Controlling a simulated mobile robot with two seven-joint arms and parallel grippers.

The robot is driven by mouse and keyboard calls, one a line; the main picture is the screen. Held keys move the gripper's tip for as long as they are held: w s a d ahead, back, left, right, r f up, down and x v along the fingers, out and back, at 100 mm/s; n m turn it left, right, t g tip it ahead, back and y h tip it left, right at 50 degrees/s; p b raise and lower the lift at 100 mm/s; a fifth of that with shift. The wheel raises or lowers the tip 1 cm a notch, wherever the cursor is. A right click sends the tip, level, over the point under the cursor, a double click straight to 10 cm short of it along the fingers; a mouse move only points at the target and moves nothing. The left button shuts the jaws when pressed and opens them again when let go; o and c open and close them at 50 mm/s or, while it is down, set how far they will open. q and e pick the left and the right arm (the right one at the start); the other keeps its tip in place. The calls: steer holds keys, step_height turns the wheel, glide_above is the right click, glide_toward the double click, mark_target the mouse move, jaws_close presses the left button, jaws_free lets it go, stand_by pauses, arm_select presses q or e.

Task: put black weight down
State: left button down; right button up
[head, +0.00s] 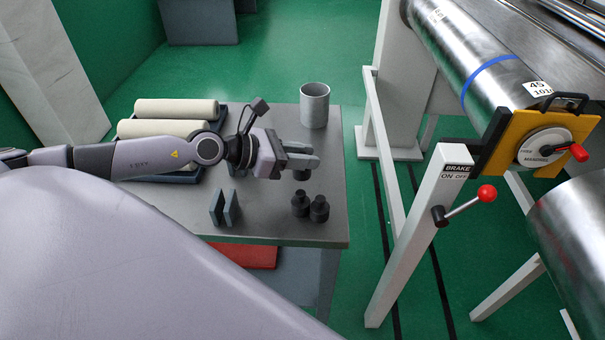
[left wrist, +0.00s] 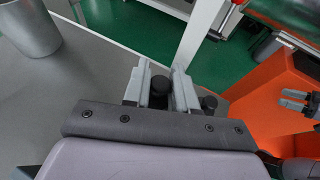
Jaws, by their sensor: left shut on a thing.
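My left gripper (head: 303,158) is over the right part of the grey table, shut on a black weight (head: 301,175). The weight's lower part shows under the fingers; I cannot tell whether it touches the table. In the left wrist view its round dark top (left wrist: 160,84) sits between the two grey fingers (left wrist: 159,88). Two more black weights, a left one (head: 299,204) and a right one (head: 319,209), stand upright close together nearer the table's front edge. My right gripper (left wrist: 294,100) shows small at the right of the left wrist view, its fingers apart and empty.
A grey metal cup (head: 314,106) stands at the table's back right corner. Two grey upright plates (head: 225,208) stand left of the weights. Cream rolls (head: 176,108) lie at the back left. Bare table (head: 265,220) lies between plates and weights. A brake post (head: 418,235) stands beyond the right edge.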

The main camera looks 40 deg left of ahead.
mark_target(302, 172)
arm_select(q)
steer(key=shift+f+b, duration=0.8)
steer(key=shift+f, duration=1.35)
steer(key=c, duration=1.3)
jaws_free()
steer(key=shift+f, duration=0.25)
steer(key=o, duration=0.4)
steer(key=shift+r, duration=0.1)
steer(key=shift+s+r, duration=0.1)
